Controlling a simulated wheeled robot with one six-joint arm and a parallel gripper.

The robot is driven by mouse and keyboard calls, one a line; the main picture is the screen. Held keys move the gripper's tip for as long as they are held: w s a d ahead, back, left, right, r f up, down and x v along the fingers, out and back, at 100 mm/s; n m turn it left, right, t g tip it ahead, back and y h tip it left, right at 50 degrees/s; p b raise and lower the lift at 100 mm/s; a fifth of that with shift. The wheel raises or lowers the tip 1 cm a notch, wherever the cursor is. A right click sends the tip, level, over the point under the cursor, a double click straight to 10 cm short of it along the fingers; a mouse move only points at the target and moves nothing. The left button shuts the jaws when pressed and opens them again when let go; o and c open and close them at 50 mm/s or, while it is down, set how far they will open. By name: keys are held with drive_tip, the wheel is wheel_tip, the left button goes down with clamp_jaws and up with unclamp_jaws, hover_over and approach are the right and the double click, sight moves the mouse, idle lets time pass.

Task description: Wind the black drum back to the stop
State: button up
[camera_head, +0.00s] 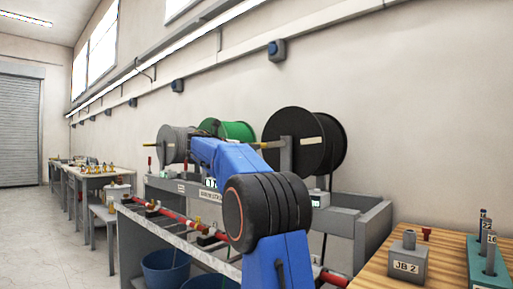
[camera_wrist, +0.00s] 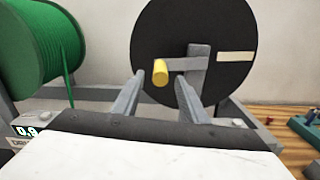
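The black drum (camera_head: 285,125) stands on the bench right of the green drum; its dark face fills the upper middle of the wrist view (camera_wrist: 225,25). A pale strip marks this face. A grey crank arm (camera_wrist: 186,64) carries a yellow handle (camera_wrist: 160,74) that points towards me. My gripper (camera_wrist: 160,80) is open, one finger on each side of the handle in the wrist view. I see no finger touching the handle, and cannot tell how far between the fingers it reaches. In the head view my blue arm hides the gripper. The stop cannot be made out.
A green drum (camera_wrist: 40,50) stands close on the left, above a small digital display (camera_wrist: 27,132). A grey drum (camera_head: 173,143) stands farther left. A grey upright (camera_wrist: 199,80) stands behind my right finger. A wooden table with a JB 2 block (camera_head: 407,262) is at the right.

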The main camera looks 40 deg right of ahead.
drive_tip(key=shift+w+d, duration=0.2)
drive_tip(key=shift+d, duration=2.15)
clamp_jaws()
drive_tip(key=shift+f, duration=0.1)
